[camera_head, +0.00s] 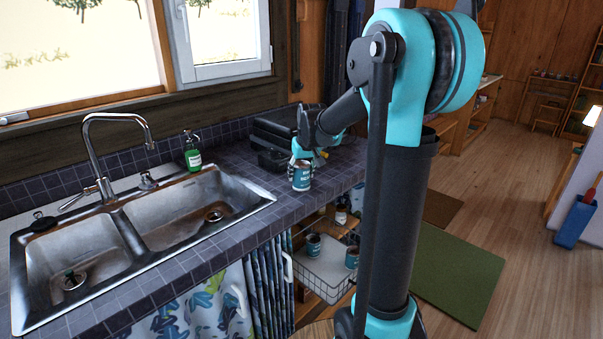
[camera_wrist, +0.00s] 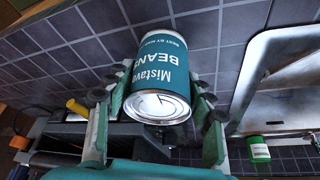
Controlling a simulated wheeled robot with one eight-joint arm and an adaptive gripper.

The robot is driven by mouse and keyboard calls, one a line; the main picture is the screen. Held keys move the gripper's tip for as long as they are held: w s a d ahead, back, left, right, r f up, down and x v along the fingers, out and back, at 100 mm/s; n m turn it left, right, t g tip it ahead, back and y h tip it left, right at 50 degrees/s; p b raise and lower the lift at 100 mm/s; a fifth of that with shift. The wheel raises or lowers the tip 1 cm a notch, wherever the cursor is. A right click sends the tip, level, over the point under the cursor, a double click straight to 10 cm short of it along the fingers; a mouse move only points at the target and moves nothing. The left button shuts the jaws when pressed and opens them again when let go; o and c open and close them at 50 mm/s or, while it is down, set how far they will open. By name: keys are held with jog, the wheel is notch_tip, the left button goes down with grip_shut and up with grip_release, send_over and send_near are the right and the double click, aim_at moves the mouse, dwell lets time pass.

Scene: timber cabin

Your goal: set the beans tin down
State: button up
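The beans tin (camera_head: 301,176), silver with a teal label, is upright at the counter's front edge, right of the sink. I cannot tell whether its base touches the tiles. In the wrist view the beans tin (camera_wrist: 158,75) shows its bare metal end and the word BEANS on its label. My gripper (camera_head: 307,155) is at the tin from behind and above. In the wrist view its two fingers (camera_wrist: 160,88) lie close along both sides of the tin and appear shut on it.
The tiled counter (camera_head: 240,220) has a double sink (camera_head: 175,205) on the left. A green soap bottle (camera_head: 193,155) stands behind the sink. Dark boxes (camera_head: 275,135) crowd the counter behind the tin. Below, a wire basket (camera_head: 325,285) holds tins.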

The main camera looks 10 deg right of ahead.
jog(key=o, duration=0.4)
jog(key=shift+c, duration=0.2)
jog(key=a+v, duration=0.1)
jog(key=v, duration=1.1)
jog(key=s+d+f+m, duration=0.1)
jog(key=s+d+f, duration=0.1)
jog(key=s+f, duration=1)
jog(key=s+d+f, duration=0.2)
jog(key=s+f, duration=1)
jog(key=s, duration=0.2)
jog(key=shift+d+f+m+h, duration=0.15)
jog(key=shift+d+m+h, duration=0.15)
jog(key=shift+m, duration=0.1)
jog(key=shift+w+a, duration=0.1)
